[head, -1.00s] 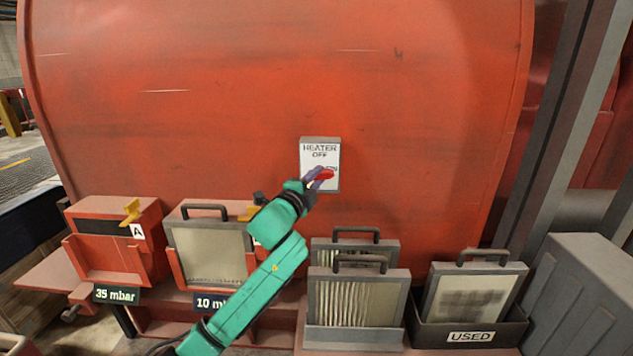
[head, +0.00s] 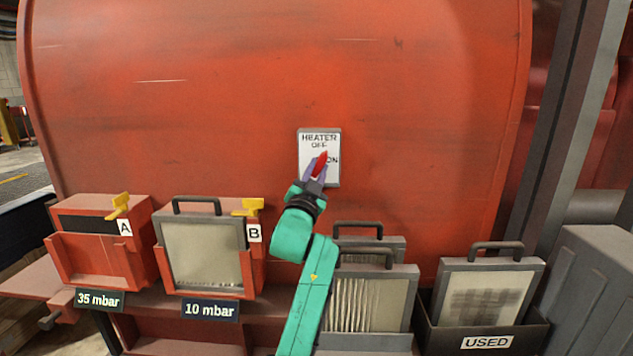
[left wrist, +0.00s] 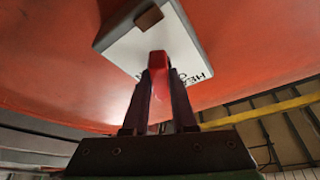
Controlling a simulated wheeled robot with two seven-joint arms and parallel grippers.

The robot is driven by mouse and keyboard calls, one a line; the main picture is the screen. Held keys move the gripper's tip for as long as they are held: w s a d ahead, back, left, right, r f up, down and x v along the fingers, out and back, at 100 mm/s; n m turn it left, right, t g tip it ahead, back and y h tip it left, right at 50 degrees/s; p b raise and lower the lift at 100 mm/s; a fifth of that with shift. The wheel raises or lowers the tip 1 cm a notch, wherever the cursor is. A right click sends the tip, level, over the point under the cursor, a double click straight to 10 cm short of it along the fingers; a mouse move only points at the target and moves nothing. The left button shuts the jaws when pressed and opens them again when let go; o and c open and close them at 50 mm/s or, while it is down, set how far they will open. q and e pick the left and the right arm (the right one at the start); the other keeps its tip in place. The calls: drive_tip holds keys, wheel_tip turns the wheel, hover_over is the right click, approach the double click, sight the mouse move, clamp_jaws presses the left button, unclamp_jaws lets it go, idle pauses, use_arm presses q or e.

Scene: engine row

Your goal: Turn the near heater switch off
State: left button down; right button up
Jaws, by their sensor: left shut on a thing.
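The heater switch (head: 307,151) is a white plate in a grey frame on the red engine wall, marked HEATER, OFF and ON. Its red lever (head: 321,161) stands nearly upright, tilted a little right, with its tip just below the word OFF. My left gripper (head: 317,170) is shut on the red lever. In the left wrist view the red lever (left wrist: 157,62) sits between the two dark fingers, in front of the plate (left wrist: 180,45). The fingers and lever hide part of the plate. My right gripper is not in view.
Below stand housing A (head: 100,245) and housing B (head: 262,268) with yellow handles (head: 119,204). Pleated filters (head: 370,300) stand right of my arm, beside the USED bin (head: 530,335). The wall around the switch is clear.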

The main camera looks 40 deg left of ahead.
use_arm(q)
drive_tip(key=n+y+b, duration=0.1)
drive_tip(key=n+b, duration=0.1)
drive_tip(key=n, duration=0.1)
drive_tip(key=n+y+b, duration=0.1)
drive_tip(key=n, duration=0.1)
drive_tip(key=shift+w+d+f+g+y, duration=0.1)
drive_tip(key=shift+d+f+g+y, duration=0.05)
drive_tip(key=shift+f+g+y, duration=0.2)
drive_tip(key=shift+r+n+g+y+b, duration=0.15)
drive_tip(key=shift+n+g+y+b, duration=0.6)
drive_tip(key=shift+n, duration=1.25)
drive_tip(key=c, duration=0.7)
unclamp_jaws()
drive_tip(key=shift+r, duration=0.1)
